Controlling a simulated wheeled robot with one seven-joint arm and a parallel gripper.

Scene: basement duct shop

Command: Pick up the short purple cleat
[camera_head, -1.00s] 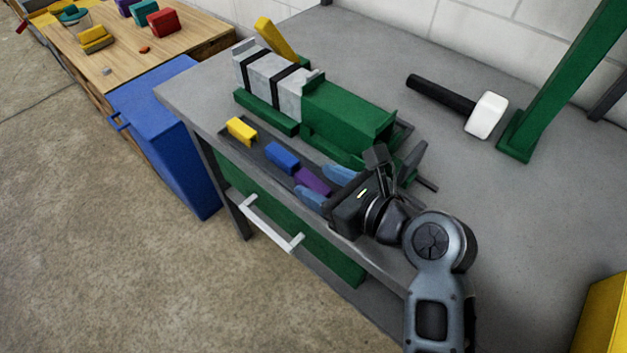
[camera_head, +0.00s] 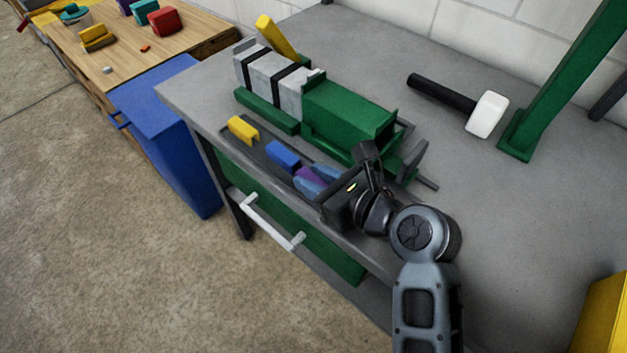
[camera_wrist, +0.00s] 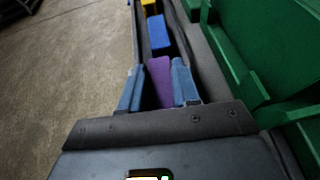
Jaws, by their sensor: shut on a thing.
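The short purple cleat (camera_head: 309,175) lies in a dark narrow tray (camera_head: 262,142) along the front of the grey bench. My gripper (camera_head: 317,180) is around it, and its blue-grey fingers hide much of the cleat in the head view. In the wrist view the purple cleat (camera_wrist: 161,80) sits between the fingers of my gripper (camera_wrist: 159,82). The right finger touches it, while a dark gap shows by the left finger. The jaws are shut on the cleat. I cannot tell whether it is clear of the tray floor.
A blue cleat (camera_head: 283,155) and a yellow cleat (camera_head: 243,130) lie farther along the tray. A green vise-like fixture (camera_head: 345,115) stands close behind the tray. A mallet (camera_head: 487,113) lies on the bench at right. A white drawer handle (camera_head: 270,222) sticks out in front.

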